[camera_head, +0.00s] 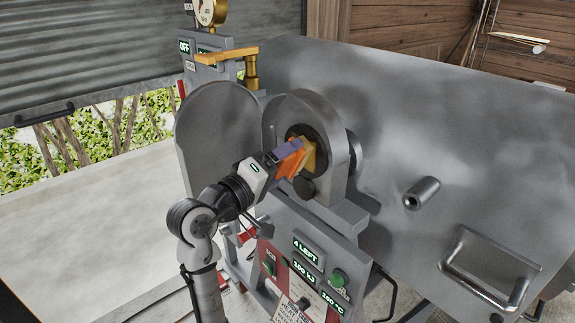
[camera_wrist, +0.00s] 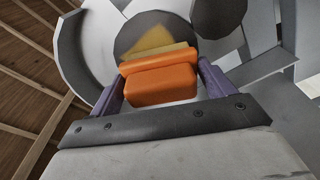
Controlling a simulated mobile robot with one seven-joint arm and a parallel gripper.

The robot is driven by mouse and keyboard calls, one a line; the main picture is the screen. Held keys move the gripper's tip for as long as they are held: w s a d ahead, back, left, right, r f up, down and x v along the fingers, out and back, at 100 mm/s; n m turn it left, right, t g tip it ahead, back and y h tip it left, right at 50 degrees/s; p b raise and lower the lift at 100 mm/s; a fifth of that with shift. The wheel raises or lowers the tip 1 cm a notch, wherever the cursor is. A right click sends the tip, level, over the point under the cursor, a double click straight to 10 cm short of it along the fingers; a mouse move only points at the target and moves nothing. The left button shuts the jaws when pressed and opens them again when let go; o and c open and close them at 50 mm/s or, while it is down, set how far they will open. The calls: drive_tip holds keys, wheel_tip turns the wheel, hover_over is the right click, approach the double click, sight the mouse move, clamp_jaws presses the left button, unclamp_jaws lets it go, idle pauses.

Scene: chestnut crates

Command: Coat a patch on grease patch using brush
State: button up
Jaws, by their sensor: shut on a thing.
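My gripper (camera_head: 284,153) is shut on the orange handle of the brush (camera_head: 292,161), with a purple finger on each side of it. In the wrist view the brush (camera_wrist: 162,84) lies across between the fingers (camera_wrist: 161,72), its yellowish bristle edge pointing away from me. Just beyond it, a tan-yellow patch (camera_wrist: 157,38), seemingly the grease patch, shows on a dark round disc (camera_wrist: 127,40) in the grey machine. The brush partly covers the patch and disc. The bristles are at or very near the disc; I cannot tell whether they touch.
A round grey plate (camera_head: 212,135) stands to the left. A control panel (camera_head: 307,270) is below, and a large grey panel (camera_head: 440,120) fills the right.

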drive_tip(key=shift+s+d+r+p, duration=0.25)
drive_tip(key=shift+s+d+p, duration=0.35)
drive_tip(key=shift+s+p, duration=0.2)
drive_tip(key=shift+s+d+r+p, duration=0.2)
drive_tip(key=shift+s+d+p, duration=0.35)
drive_tip(key=shift+s+p, duration=0.2)
drive_tip(key=w+a, duration=0.4)
drive_tip(key=w, duration=0.2)
drive_tip(key=shift+a, duration=0.25)
idle(0.9)
drive_tip(key=v, duration=0.6)
drive_tip(key=shift+w+a+p, duration=0.2)
drive_tip(key=shift+w+p, duration=0.05)
drive_tip(key=shift+p, duration=0.15)
drive_tip(key=shift+r, duration=0.1)
